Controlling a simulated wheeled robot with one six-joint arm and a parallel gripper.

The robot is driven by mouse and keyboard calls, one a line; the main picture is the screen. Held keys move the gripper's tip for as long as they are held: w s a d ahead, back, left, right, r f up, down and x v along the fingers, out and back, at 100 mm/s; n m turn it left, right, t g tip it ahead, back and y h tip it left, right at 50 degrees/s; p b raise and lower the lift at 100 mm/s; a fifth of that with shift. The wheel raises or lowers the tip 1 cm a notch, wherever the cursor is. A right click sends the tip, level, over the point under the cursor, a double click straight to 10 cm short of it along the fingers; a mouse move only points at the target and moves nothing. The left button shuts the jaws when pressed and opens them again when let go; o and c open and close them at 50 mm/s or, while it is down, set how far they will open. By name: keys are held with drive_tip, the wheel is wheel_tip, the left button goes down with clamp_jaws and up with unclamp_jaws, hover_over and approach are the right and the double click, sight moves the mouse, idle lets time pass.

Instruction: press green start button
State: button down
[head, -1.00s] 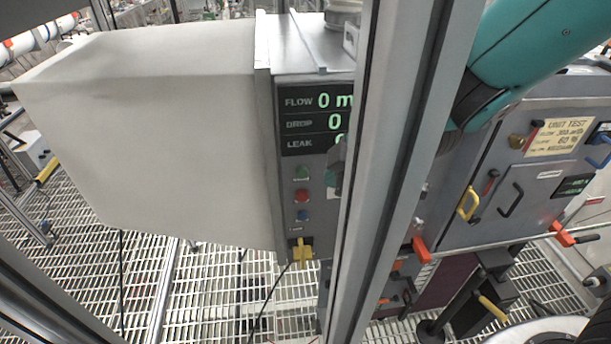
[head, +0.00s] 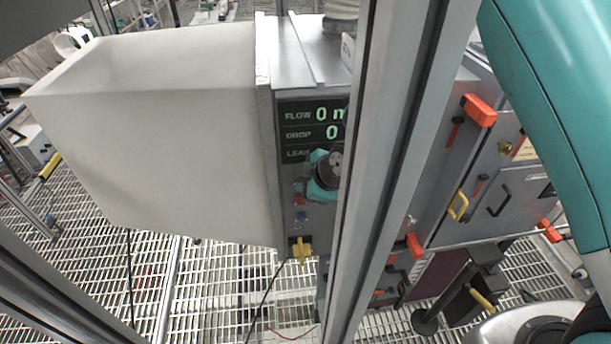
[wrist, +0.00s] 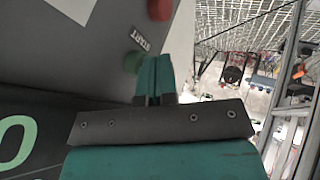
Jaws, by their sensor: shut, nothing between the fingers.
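The green start button (wrist: 132,62) shows in the wrist view on the grey panel, beside a "START" label (wrist: 140,37). My gripper (wrist: 155,65) is shut and empty, its teal fingers together. Their tips are just right of the green button and overlap its edge in the picture; I cannot tell whether they touch it. In the head view my gripper's teal part shows in front of the panel, below the display (head: 312,127), partly behind a metal post. It hides the green button there.
A red button (wrist: 160,8) is close to the green one. A blue button (head: 302,216) and a yellow knob (head: 300,248) are lower on the panel. A metal post (head: 385,170) stands before the cabinet. A large pale box (head: 150,135) juts out left.

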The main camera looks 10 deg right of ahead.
drive_tip(key=shift+w, duration=0.25)
